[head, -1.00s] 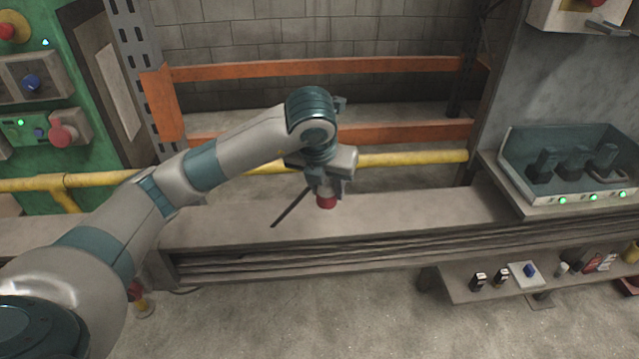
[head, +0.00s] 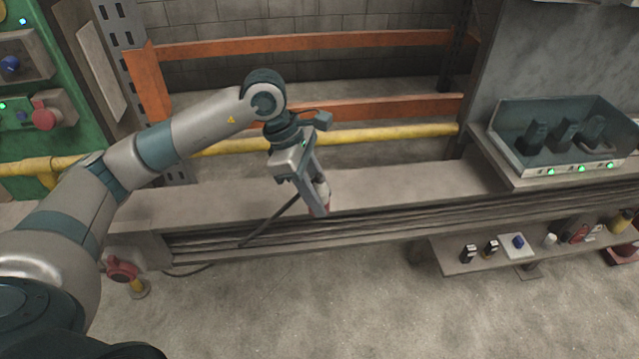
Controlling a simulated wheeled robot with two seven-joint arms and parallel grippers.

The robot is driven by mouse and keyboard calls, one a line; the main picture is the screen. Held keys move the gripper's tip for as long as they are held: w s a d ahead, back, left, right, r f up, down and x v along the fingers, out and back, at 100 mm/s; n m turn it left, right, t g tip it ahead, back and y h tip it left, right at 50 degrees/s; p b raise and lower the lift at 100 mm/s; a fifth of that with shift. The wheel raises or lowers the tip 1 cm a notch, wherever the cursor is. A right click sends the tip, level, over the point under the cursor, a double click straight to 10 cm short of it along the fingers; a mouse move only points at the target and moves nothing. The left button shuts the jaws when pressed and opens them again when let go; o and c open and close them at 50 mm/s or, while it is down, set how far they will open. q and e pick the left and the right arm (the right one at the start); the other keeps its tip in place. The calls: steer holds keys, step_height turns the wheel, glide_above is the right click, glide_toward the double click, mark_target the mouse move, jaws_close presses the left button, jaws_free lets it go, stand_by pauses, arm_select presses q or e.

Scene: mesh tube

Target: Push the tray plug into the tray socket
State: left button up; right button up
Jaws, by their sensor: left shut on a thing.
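My left gripper (head: 317,204) hangs in front of the beam above the tray of dark cables (head: 380,217). It is shut on a small red plug (head: 326,188), mostly hidden by the fingers. A dark lead (head: 268,222) slants from the plug down to the left, to the tray's edge. My right gripper is not in view.
A low shelf (head: 450,262) with small parts stands at the lower right. A glass-sided charger box (head: 510,165) with green lights sits on the bench at right. A yellow pipe (head: 380,134) and orange rails (head: 390,104) run behind the arm. The floor in front is clear.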

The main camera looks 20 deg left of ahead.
arm_select(q)
steer(key=m, duration=0.2)
steer(key=s+m+g, duration=0.2)
steer(key=m, duration=0.1)
steer(key=shift+d+f+m, duration=0.2)
steer(key=shift+d+m, duration=0.1)
steer(key=s+m+g+y, duration=0.1)
steer(key=s+m, duration=0.1)
steer(key=m, duration=0.3)
steer(key=s+m+g+y, duration=0.1)
steer(key=m+y, duration=0.1)
steer(key=m, duration=0.2)
steer(key=s+m+g+y, duration=0.1)
steer(key=s+m, duration=0.1)
steer(key=m, duration=0.3)
steer(key=shift+s+d+m+y, duration=0.25)
steer(key=shift+s+m+y, duration=0.05)
steer(key=shift+s, duration=0.05)
